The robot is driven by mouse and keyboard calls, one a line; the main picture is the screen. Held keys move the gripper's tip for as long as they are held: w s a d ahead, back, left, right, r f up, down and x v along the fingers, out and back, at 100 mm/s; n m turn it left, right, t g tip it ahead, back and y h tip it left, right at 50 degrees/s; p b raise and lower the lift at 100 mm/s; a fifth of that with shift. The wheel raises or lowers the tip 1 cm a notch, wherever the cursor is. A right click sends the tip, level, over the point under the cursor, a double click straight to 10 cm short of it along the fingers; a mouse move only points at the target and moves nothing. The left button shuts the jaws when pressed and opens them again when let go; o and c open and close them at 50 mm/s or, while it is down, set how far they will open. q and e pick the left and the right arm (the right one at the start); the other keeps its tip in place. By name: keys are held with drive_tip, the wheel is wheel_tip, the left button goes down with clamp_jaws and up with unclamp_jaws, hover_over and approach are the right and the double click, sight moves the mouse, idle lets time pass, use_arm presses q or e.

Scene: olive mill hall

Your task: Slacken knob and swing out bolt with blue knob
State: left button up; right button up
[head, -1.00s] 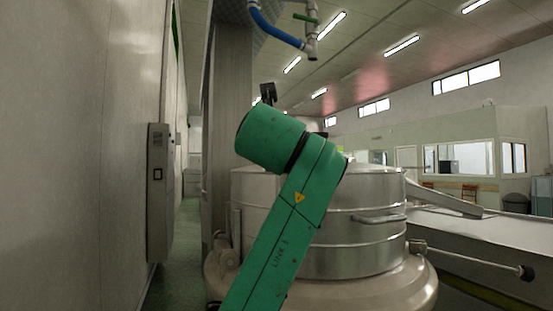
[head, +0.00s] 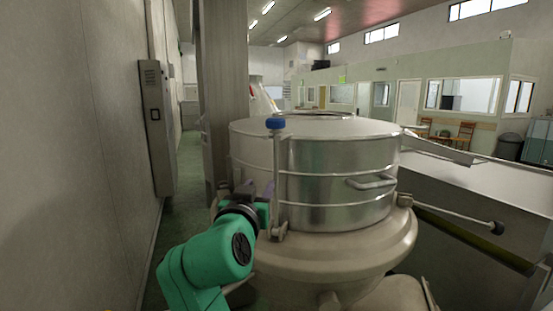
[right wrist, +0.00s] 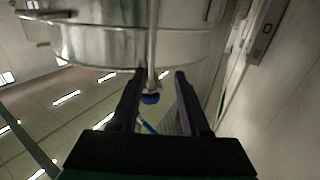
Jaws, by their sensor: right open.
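The blue knob (head: 275,123) sits at the top of an upright metal bolt (head: 278,180) on the near side of the round steel vessel (head: 335,180). My right gripper (head: 258,194) is low beside the bolt, to its left in the head view and well below the knob. In the right wrist view, the open, empty fingers (right wrist: 158,75) appear on either side of the bolt (right wrist: 152,45), with the blue knob (right wrist: 151,98) seen between them. I cannot tell whether a finger touches the bolt. The left gripper is out of view.
A side handle (head: 372,182) sticks out from the vessel to the right of the bolt. A metal trough (head: 490,195) with a rod fills the right. A grey post (head: 222,90) stands behind left, and a wall box (head: 156,130) hangs along the left wall.

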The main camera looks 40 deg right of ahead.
sight(275, 170)
drive_tip(key=shift+m+g, duration=0.3)
drive_tip(key=shift+g, duration=0.1)
drive_tip(key=p+x, duration=0.2)
drive_tip(key=x, duration=0.2)
drive_tip(key=p+x, duration=0.2)
drive_tip(key=x, duration=0.3)
drive_tip(key=s+p+x, duration=0.1)
drive_tip(key=p+x, duration=0.1)
drive_tip(key=x, duration=0.3)
drive_tip(key=shift+d, duration=0.35)
drive_tip(key=shift+w+d, duration=0.1)
drive_tip(key=shift+f, duration=0.1)
clamp_jaws()
